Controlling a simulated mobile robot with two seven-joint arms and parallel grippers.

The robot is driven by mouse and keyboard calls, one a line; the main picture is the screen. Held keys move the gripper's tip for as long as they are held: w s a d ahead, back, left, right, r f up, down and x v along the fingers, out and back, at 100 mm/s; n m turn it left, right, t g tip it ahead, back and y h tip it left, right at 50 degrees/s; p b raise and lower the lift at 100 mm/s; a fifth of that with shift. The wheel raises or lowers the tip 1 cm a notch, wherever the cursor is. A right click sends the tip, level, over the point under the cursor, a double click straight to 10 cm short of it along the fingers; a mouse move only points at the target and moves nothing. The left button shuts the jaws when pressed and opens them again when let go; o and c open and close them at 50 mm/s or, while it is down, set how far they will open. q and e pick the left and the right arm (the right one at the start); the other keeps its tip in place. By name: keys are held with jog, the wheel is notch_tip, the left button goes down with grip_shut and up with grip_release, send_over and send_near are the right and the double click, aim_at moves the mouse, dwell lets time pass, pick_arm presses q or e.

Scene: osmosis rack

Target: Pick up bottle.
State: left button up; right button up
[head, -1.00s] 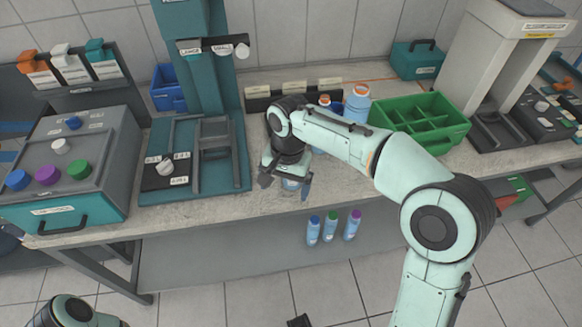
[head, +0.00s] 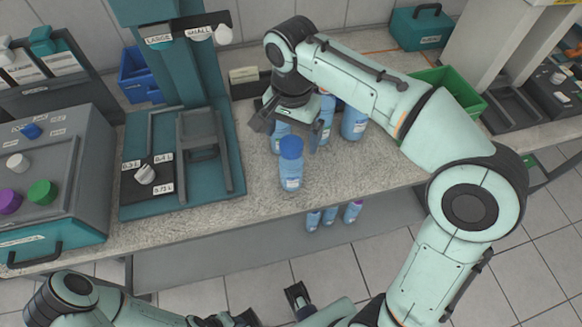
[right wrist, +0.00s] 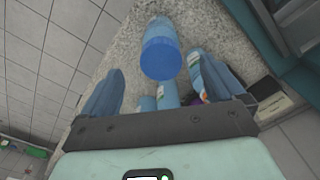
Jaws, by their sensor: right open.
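A blue bottle with a blue cap (head: 291,165) stands upright on the bench near its front edge. My right gripper (head: 290,130) is open and above and behind this bottle, not closed on it. In the right wrist view the blue-capped bottle (right wrist: 161,55) shows in the gap between the two spread fingers, near their tips. More blue bottles stand behind, one (head: 354,123) to the right of the gripper; their tops are partly hidden by my arm. Part of my left gripper (head: 298,298) shows at the bottom edge; its jaws are unclear.
A teal filling stand (head: 230,190) is left of the bottle, with a knob panel (head: 50,170) farther left. A green crate (head: 455,88) is at the right behind my arm. Several bottles (head: 330,215) are on the lower shelf.

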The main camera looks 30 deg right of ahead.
aim_at(291, 147)
notch_tip(291, 147, down, 2)
jog(key=shift+w+f, duration=0.1)
jog(key=shift+f+b, duration=0.7)
jog(key=shift+f, duration=2.05)
jog(key=shift+r, duration=0.1)
grip_shut()
